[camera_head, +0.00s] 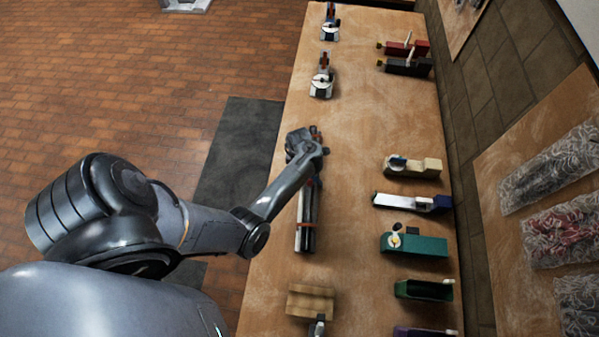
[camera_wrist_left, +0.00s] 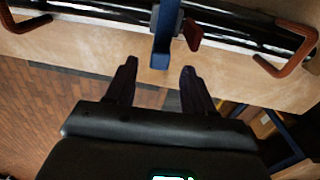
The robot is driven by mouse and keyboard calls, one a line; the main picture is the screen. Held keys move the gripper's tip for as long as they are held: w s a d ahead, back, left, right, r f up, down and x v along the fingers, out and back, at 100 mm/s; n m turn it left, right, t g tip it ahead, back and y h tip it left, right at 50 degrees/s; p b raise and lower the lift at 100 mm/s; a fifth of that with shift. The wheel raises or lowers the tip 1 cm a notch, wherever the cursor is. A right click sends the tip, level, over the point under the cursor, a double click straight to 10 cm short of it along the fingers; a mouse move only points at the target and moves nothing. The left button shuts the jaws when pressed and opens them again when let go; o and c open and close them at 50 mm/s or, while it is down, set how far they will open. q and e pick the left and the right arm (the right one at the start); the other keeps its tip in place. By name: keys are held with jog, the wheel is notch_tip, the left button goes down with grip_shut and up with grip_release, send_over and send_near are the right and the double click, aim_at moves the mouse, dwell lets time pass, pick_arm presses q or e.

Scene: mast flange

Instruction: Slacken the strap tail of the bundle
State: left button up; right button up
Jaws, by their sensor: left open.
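The bundle (camera_head: 308,215) of dark and light rods lies lengthwise on the long wooden bench, partly hidden by my left gripper (camera_head: 304,145) at its far end. In the left wrist view the bundle (camera_wrist_left: 95,12) crosses the top. A blue strap (camera_wrist_left: 165,25) wraps it, and its short tail (camera_wrist_left: 160,60) hangs toward me. A dark red tab (camera_wrist_left: 193,35) sits just right of the strap. My left gripper (camera_wrist_left: 159,68) is open, with the tail's end between and slightly beyond its fingertips; contact is not clear. My right gripper is not in view.
Rust-red hooks (camera_wrist_left: 290,52) flank the strap along the bundle. A wooden block (camera_head: 311,301) stands at the bench's near end. Several tools and clamps, including a teal one (camera_head: 415,244), line the right side. Bare wood (camera_head: 350,190) lies between.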

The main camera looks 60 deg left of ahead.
pick_arm(q)
notch_tip(320, 180, up, 6)
jog(key=shift+f+p, duration=0.1)
jog(key=shift+p, duration=0.9)
